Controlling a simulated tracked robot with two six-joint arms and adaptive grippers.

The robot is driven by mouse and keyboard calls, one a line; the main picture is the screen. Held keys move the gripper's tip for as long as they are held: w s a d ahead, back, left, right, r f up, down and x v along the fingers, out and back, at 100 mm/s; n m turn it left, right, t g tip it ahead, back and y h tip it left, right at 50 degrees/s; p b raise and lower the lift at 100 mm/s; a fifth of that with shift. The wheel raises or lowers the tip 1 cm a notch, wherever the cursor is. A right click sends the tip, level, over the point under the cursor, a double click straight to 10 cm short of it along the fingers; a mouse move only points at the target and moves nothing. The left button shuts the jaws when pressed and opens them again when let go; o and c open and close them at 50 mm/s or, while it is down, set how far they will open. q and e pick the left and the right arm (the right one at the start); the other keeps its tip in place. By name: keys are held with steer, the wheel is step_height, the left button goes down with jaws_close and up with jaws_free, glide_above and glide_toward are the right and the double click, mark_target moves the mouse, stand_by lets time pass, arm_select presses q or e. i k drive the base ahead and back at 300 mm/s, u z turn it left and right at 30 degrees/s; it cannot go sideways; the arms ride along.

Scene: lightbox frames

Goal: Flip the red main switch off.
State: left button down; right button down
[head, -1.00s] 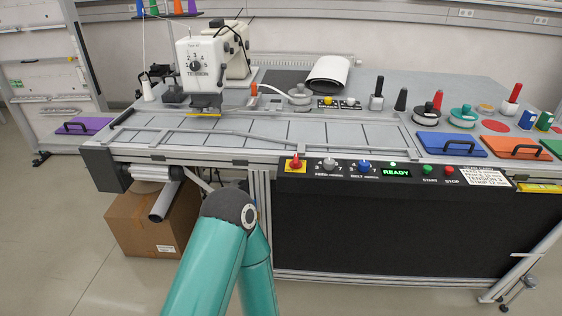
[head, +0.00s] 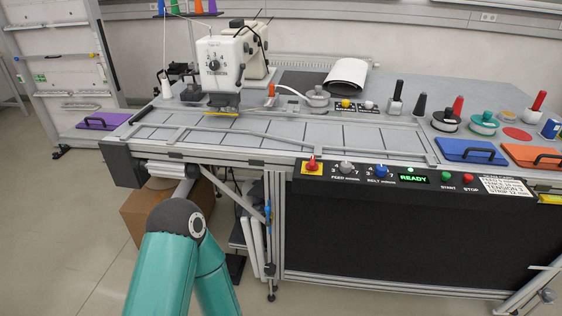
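The red main switch (head: 312,163) is a small red knob on a yellow plate at the left end of the black control panel (head: 440,176), on the front edge of the machine table. Its red handle seems to stand upright, but it is too small to read its position. A green display (head: 414,178) on the panel reads READY, with a green lamp lit above it. One of my teal arms shows at the lower left, bent at a dark joint, well below and left of the switch. Neither of my grippers is in view.
FEED and BELT knobs (head: 381,170) and green START and red STOP buttons (head: 471,180) sit right of the switch. The white tension machine (head: 222,62) stands behind on the table (head: 300,133). A cardboard box (head: 142,208) is under it. Floor in front is clear.

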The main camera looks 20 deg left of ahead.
mark_target(311, 166)
steer(key=u, duration=0.1)
steer(key=i, duration=1)
steer(key=z, duration=0.1)
